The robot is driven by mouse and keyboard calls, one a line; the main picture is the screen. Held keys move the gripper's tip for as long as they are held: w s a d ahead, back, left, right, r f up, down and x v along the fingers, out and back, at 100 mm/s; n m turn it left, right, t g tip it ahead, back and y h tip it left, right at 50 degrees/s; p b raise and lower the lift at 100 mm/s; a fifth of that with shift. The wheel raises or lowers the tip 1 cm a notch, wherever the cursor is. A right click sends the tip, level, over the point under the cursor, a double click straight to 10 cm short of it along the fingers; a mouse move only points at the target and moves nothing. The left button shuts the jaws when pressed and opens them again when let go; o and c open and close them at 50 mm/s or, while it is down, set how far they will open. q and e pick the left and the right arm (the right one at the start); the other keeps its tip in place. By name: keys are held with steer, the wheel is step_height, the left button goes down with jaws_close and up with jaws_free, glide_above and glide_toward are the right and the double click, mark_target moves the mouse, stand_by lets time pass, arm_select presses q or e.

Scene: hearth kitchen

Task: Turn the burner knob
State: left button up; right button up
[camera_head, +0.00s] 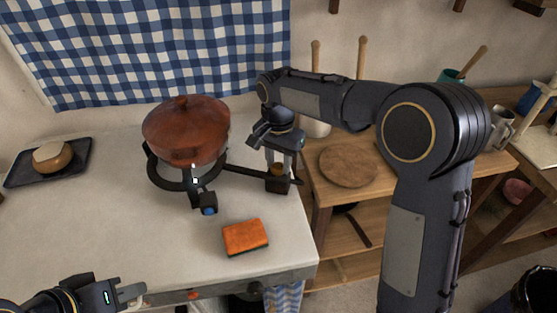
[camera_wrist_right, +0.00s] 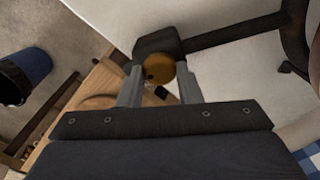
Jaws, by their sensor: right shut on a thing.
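The burner knob (camera_wrist_right: 158,68) is a round, brass-coloured knob on a dark valve block. In the head view the burner knob (camera_head: 277,169) is partly covered by my right gripper (camera_head: 278,160), which points down over it from above. In the right wrist view the two fingers of my right gripper (camera_wrist_right: 159,88) stand on either side of the knob, shut on it. A dark pipe runs from the block to the black ring burner (camera_head: 172,180). A lidded brown pot (camera_head: 187,128) sits on the burner. My left gripper (camera_head: 132,292) is low at the left, away from the burner; its finger gap is unclear.
An orange sponge (camera_head: 245,238) lies on the white counter in front of the burner. A dark tray (camera_head: 77,172) with a round bread-like item (camera_head: 53,157) is at the left. A wooden shelf unit with a round board (camera_head: 348,165) stands right of the counter. The counter's front left is clear.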

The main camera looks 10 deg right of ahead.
steer(key=shift+n, duration=0.3)
steer(key=n+p, duration=0.1)
steer(key=n, duration=0.1)
steer(key=shift+r+n+p, duration=0.1)
steer(key=shift+n+p, duration=0.2)
steer(key=n+p, duration=0.1)
steer(key=n, duration=0.2)
steer(key=shift+a, duration=0.1)
steer(key=n+p, duration=0.1)
steer(key=n, duration=0.3)
steer(key=shift+w, duration=0.1)
steer(key=shift+a+n+p, duration=0.1)
steer(key=shift+n+p, duration=0.35)
steer(key=shift+n, duration=1.25)
steer(key=o, duration=1)
steer(key=shift+c, duration=0.2)
